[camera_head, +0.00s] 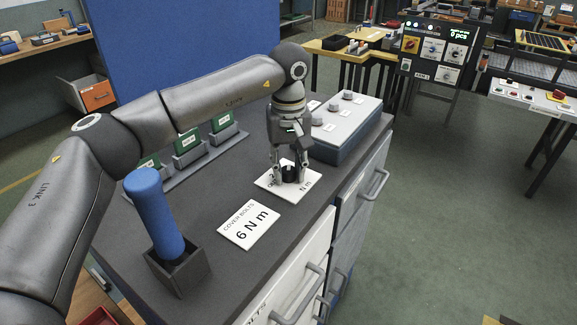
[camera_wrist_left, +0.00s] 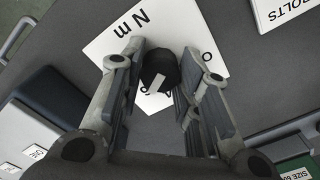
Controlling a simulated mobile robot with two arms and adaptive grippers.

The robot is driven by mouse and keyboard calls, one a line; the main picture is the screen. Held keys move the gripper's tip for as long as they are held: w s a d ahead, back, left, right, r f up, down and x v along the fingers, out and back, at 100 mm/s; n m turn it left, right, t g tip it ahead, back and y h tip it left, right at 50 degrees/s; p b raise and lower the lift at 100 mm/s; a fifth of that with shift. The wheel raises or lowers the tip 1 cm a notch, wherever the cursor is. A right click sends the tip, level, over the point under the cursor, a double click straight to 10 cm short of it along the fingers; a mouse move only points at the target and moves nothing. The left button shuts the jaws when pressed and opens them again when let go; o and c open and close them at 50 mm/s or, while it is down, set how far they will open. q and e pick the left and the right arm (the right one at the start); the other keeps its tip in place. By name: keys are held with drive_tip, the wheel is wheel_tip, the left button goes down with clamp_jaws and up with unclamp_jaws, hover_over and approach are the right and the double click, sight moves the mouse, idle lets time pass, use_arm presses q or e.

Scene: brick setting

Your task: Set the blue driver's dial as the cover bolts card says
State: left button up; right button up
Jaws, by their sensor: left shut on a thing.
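The blue driver (camera_head: 156,215) stands upright in a dark square holder (camera_head: 184,272) on the dark bench top. The cover bolts card (camera_head: 248,227) lies flat beside it and reads "6 N m". A black dial (camera_wrist_left: 160,68) sits on a white plate (camera_head: 266,182) marked "N m"; it has a pale pointer line. The plate's numbers are mostly hidden or too small to read, so I cannot tell the setting. My left gripper (camera_head: 289,176) points down and is shut around the dial, with a finger on either side. My right gripper is not in view.
A grey-blue box with several knobs (camera_head: 345,125) stands close behind the dial plate. Green cards in grey stands (camera_head: 188,146) line the bench's left side. Drawers with handles (camera_head: 375,184) are along the bench's right face. A blue panel (camera_head: 180,40) rises behind.

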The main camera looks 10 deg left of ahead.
sight(289, 169)
use_arm(q)
drive_tip(key=o, duration=1)
wheel_tip(289, 169, up, 12)
